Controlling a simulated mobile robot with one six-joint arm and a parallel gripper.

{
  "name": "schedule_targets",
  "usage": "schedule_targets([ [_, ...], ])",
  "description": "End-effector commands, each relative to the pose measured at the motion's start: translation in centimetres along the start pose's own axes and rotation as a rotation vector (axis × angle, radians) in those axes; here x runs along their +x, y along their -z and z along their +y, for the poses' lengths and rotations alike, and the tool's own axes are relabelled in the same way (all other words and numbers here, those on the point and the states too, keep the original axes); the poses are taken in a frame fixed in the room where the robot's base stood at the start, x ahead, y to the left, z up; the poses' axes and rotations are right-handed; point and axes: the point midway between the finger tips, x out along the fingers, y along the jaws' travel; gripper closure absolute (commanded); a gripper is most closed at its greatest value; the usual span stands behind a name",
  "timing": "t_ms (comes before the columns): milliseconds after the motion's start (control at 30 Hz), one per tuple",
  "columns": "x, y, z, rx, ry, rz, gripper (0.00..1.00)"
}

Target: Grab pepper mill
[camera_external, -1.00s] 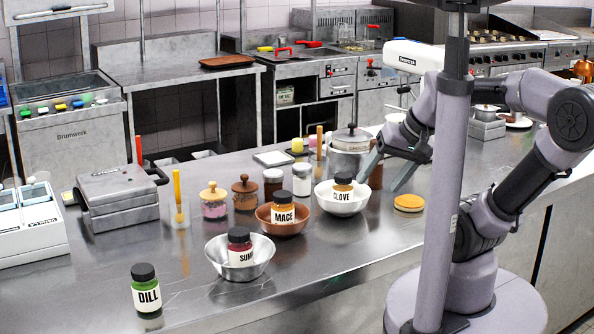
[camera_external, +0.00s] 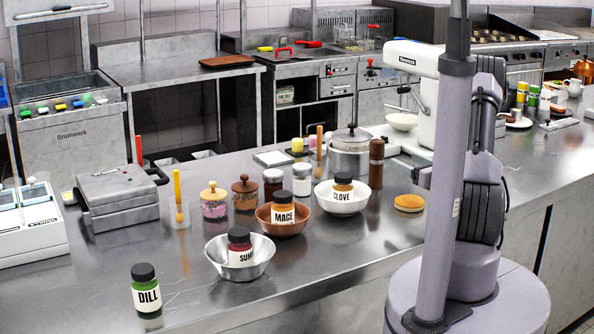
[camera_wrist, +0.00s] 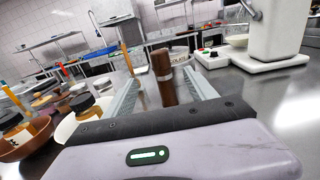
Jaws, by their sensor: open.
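The pepper mill (camera_external: 376,168) is a dark brown upright cylinder on the steel counter, right of the white bowl. My gripper (camera_wrist: 163,77) is open, with nothing held. Clear space shows between the mill and each finger. In the external view my gripper is largely hidden behind my column.
A white bowl (camera_external: 345,205) with the clove jar (camera_external: 343,186) stands close left of the mill. A steel pot (camera_external: 349,160) is behind it. A white stand mixer (camera_external: 410,80) stands behind right. A round wooden disc (camera_external: 409,203) lies on the counter in front.

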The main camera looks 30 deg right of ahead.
Motion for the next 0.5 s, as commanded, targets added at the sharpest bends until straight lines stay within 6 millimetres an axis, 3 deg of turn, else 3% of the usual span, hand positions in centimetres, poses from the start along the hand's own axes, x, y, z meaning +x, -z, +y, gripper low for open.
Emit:
schedule_targets([
  [67, 1.1, 0.3, -0.4, 0.003, 0.012, -0.002, 0.35],
  [300, 8.3, 0.4, -0.1, 0.002, 0.006, -0.002, 0.35],
  [500, 11.8, 0.2, -0.2, 0.003, 0.007, -0.001, 0.35],
])
